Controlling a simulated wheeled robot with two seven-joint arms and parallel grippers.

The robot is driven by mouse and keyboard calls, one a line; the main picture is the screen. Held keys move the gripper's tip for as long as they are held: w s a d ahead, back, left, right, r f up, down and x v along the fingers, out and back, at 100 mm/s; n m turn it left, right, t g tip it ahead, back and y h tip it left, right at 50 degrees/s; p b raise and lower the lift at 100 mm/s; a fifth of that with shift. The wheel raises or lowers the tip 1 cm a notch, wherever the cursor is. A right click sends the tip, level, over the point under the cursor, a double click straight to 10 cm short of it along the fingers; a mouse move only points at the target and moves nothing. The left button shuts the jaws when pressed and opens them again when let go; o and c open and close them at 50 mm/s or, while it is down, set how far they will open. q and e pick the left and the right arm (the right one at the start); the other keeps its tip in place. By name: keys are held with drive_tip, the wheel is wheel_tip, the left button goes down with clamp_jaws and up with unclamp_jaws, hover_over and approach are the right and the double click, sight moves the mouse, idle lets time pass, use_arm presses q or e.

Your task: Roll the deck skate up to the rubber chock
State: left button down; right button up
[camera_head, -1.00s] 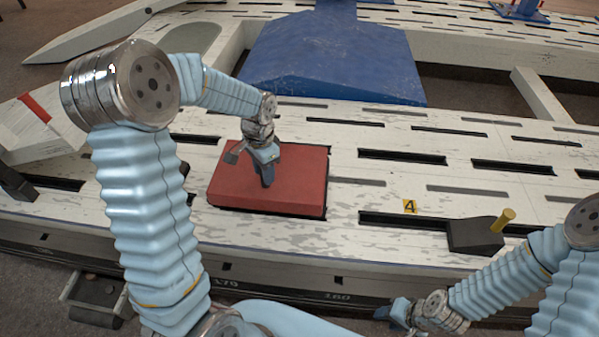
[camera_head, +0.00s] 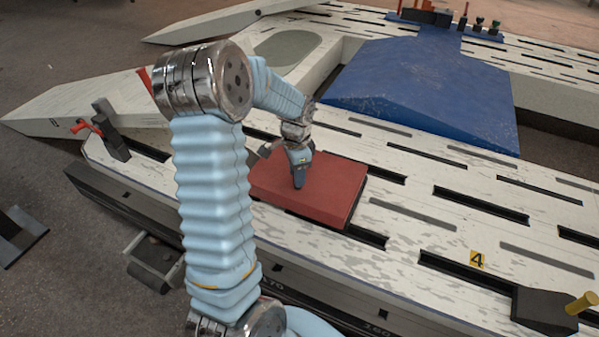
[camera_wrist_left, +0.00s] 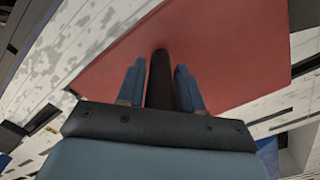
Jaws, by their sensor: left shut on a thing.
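The deck skate appears as a flat red slab (camera_head: 325,195) on the slotted white bench. My left gripper (camera_head: 299,178) is above it, with its fingers pointing down. In the left wrist view its fingers (camera_wrist_left: 160,90) are on either side of a dark upright post (camera_wrist_left: 159,75) on the red slab, and they are shut on it. Two black blocks stand apart from the skate: one with a red lever (camera_head: 112,138) on the left, and a low one with a yellow peg (camera_head: 543,308) at the lower right. I cannot tell which is the rubber chock. My right gripper is out of view.
A blue ridged cover (camera_head: 425,95) lies behind the skate. A yellow tag marked 4 (camera_head: 477,260) sits near the low black block. The bench top (camera_head: 215,165) looks clear between the skate and the red-levered block, though my left arm hides part of it.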

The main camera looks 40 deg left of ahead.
use_arm(q)
drive_tip(key=c, duration=1.1)
unclamp_jaws()
drive_tip(key=shift+s+a+r, duration=0.15)
drive_tip(key=shift+a, duration=0.8)
drive_tip(key=shift+o, duration=1.1)
drive_tip(key=shift+s+a, duration=0.1)
wheel_tip(320, 180, up, 14)
drive_tip(key=shift+d+p, duration=0.2)
drive_tip(key=shift+p, duration=0.15)
